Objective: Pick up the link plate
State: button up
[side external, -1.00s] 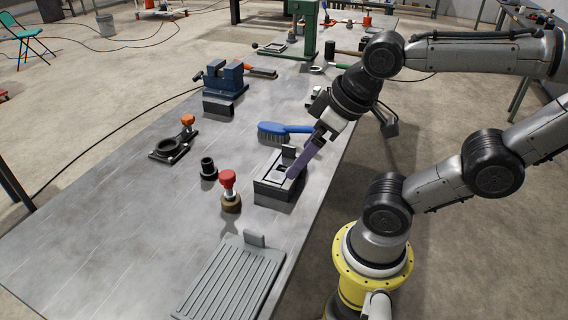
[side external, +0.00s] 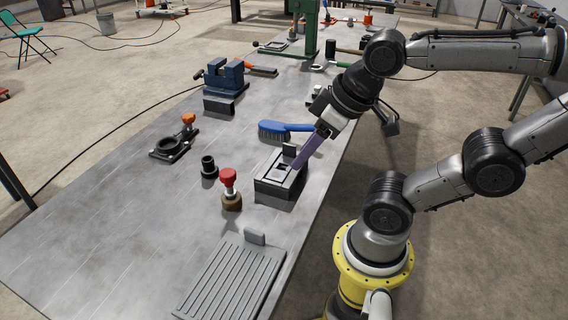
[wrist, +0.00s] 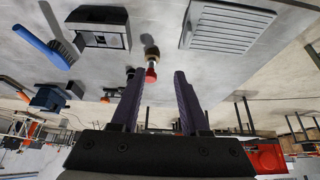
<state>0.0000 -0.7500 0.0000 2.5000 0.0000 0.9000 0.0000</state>
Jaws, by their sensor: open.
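No part is clearly recognisable as the link plate. A dark rectangular fixture (side external: 277,192) with an upright tab at its back sits on the bench; its top shows a small dark opening with pale inner parts. The fixture also shows in the wrist view (wrist: 98,27), above and left of my fingers. My gripper (side external: 293,170) has long purple fingers, angled down from the right, overlapping the fixture's right side in the side view; I cannot tell whether they touch it. In the wrist view my gripper (wrist: 152,75) is open, with nothing between its fingers.
A red-knobbed plunger (side external: 229,187) and a black bushing (side external: 209,167) stand left of the fixture. A blue brush (side external: 275,131) lies behind it. A grey grooved tray (side external: 232,280) is in front.

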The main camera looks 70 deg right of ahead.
notch_tip(320, 180, up, 3)
jog(key=w+d+n, duration=0.1)
jog(key=w+n, duration=0.2)
jog(key=m+g, duration=0.3)
jog(key=g, duration=0.3)
send_over(289, 145)
notch_tip(289, 145, down, 6)
notch_tip(289, 145, down, 13)
jog(key=shift+d, duration=0.15)
grip_shut()
jog(key=shift+r, duration=0.1)
dwell(0.7)
